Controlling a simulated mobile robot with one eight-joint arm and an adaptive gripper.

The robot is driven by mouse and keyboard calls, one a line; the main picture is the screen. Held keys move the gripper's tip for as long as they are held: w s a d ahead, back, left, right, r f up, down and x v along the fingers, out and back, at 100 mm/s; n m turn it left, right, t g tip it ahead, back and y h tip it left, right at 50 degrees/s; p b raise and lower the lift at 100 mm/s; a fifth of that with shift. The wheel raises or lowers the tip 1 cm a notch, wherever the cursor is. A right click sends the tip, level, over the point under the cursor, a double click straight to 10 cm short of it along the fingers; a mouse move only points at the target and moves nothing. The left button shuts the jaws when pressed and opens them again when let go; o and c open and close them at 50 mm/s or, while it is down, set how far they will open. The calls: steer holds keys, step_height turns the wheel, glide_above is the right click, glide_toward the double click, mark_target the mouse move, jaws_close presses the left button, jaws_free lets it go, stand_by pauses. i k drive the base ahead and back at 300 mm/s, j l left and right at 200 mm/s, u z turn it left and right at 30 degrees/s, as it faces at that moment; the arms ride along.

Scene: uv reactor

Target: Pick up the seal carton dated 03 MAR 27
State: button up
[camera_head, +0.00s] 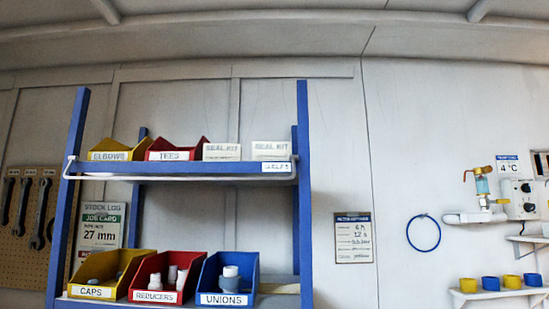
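Two white seal cartons stand side by side at the right end of the upper shelf in the head view. The left seal carton (221,152) and the right seal carton (271,149) both read "SEAL KIT" on top. Their smaller print is too small to read, so I cannot tell which one is dated 03 MAR 27. The shelf's front rail and its label partly cover the right carton's lower front. My gripper is not in view.
The upper shelf (180,167) also holds a yellow ELBOWS bin (112,154) and a red TEES bin (170,154). CAPS (92,291), REDUCERS (155,296) and UNIONS (223,299) bins sit below. Blue posts (303,190) flank the rack. A wall valve (482,190) is at right.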

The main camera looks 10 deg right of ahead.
mark_target(262, 150)
steer(key=i+j+z, duration=0.2)
steer(key=j+z, duration=0.25)
steer(key=j, duration=0.35)
steer(key=i+j+z, duration=0.1)
steer(key=j+z, duration=0.3)
steer(key=j, duration=0.4)
steer(key=j+z, duration=0.45)
steer(key=j, duration=0.4)
steer(key=k+j+z, duration=0.15)
steer(key=j+z, duration=0.25)
steer(key=j, duration=0.4)
